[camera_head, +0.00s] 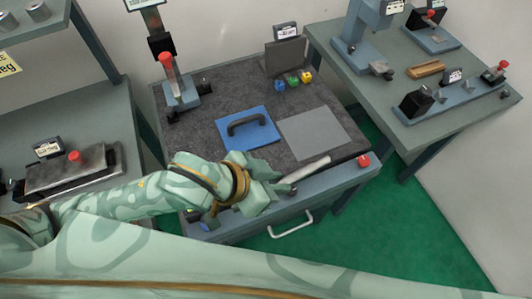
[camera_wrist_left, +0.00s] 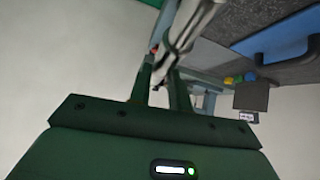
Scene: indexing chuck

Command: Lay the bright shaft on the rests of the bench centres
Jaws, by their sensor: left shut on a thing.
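The bright shaft (camera_head: 307,170) is a pale, shiny rod above the front edge of the middle bench, slanting up to the right. My left gripper (camera_head: 287,187) is shut on it near its lower left end. In the left wrist view the shaft (camera_wrist_left: 190,22) runs up and away from between the green fingers (camera_wrist_left: 163,80). The bench centres (camera_head: 455,97) stand on the right-hand bench, far from the shaft: a long blue-grey base with a black block at the left end, small rests between, and a red-knobbed end at the right. My right gripper is out of view.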

